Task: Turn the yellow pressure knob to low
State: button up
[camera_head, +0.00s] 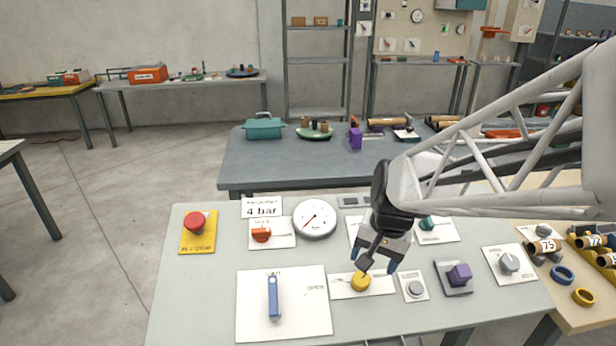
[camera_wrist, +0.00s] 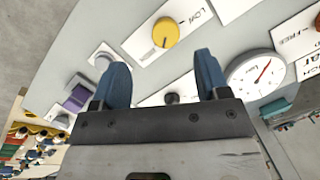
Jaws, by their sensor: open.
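The yellow pressure knob (camera_head: 361,281) sits on a white label plate (camera_head: 347,290) near the front middle of the grey panel table. In the wrist view the yellow knob (camera_wrist: 166,33) lies beyond the fingertips, with a pointer line on it and the letters "LO" partly readable on its plate (camera_wrist: 195,20). My gripper (camera_head: 377,266) hangs just above and behind the knob in the head view. In the wrist view my gripper (camera_wrist: 162,70) has its two blue fingers apart, with nothing between them. The knob appears untouched.
Near the knob are a grey round button (camera_head: 415,288), a purple block knob (camera_head: 459,274) and a blue lever (camera_head: 273,297). A gauge (camera_head: 314,220), an orange-red knob (camera_head: 261,235) and a red emergency button (camera_head: 195,222) stand farther back. My arm comes in from the right.

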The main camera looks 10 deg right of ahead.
aim_at(362, 278)
jog(key=shift+w+d+f+m, duration=0.2)
jog(key=shift+w+f+m, duration=0.3)
jog(key=shift+w+f, duration=0.6)
jog(key=shift+r, duration=0.15)
jog(key=shift+w+a+f, duration=0.15)
jog(key=shift+a+f, duration=0.05)
jog(key=shift+f, duration=1.1)
jog(key=shift+w+a+f, duration=0.1)
jog(key=shift+a+f, duration=0.1)
jog(key=shift+f, duration=1.05)
jog(key=shift+w+a+f, duration=0.15)
jog(key=shift+a+f, duration=0.05)
jog(key=shift+f, duration=1.1)
jog(key=shift+c, duration=0.5)
jog(key=c, duration=0.8)
jog(key=shift+c, duration=0.2)
